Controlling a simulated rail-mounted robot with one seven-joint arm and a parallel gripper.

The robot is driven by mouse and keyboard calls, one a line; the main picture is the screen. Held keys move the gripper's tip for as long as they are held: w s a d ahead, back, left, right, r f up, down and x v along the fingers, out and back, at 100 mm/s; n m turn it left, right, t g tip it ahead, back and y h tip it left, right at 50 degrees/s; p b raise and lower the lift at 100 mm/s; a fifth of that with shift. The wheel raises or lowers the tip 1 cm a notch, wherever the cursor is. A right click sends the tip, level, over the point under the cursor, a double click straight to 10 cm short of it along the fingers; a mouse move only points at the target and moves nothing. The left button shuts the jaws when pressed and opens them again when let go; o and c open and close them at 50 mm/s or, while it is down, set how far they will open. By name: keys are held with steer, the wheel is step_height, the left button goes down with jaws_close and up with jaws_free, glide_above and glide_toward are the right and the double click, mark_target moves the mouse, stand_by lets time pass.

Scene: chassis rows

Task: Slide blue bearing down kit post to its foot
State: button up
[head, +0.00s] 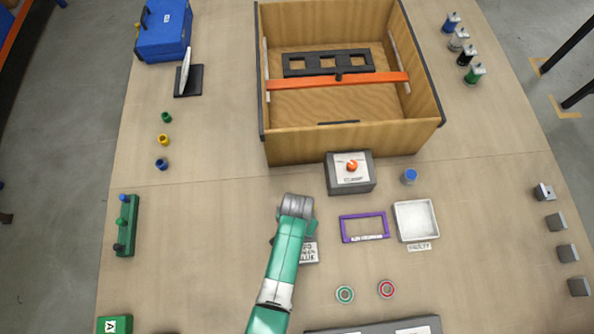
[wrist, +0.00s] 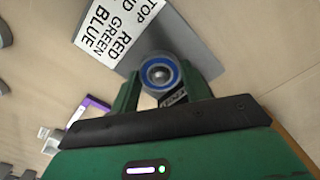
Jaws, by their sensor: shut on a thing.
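The blue bearing (wrist: 146,81) is a blue-rimmed ring with a grey middle, held between the two green fingers of my gripper (wrist: 162,74) in the wrist view. A grey round end shows in the ring's centre, apparently the kit post; how far down the bearing sits I cannot tell. The grey kit base (wrist: 190,30) carries a white label reading RED, GREEN, BLUE. In the head view my wrist hides the post and the bearing; part of the labelled base (head: 310,253) shows beside my arm. A green-rimmed bearing (head: 345,294) and a red-rimmed bearing (head: 386,289) lie on the table.
A purple frame (head: 364,227) and a white tray (head: 416,220) lie right of the base. A grey box with an orange knob (head: 351,172) stands behind, before a large wooden crate (head: 350,137). A green rack (head: 127,225) stands at the left. The table between rack and arm is clear.

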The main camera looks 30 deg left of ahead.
steer(key=shift+f+b, duration=0.7)
steer(key=shift+f, duration=0.25)
steer(key=o, duration=1.1)
steer(key=shift+r, duration=0.1)
step_height(320, 180, up, 8)
steer(key=shift+f+p, duration=0.1)
steer(key=shift+p, duration=0.9)
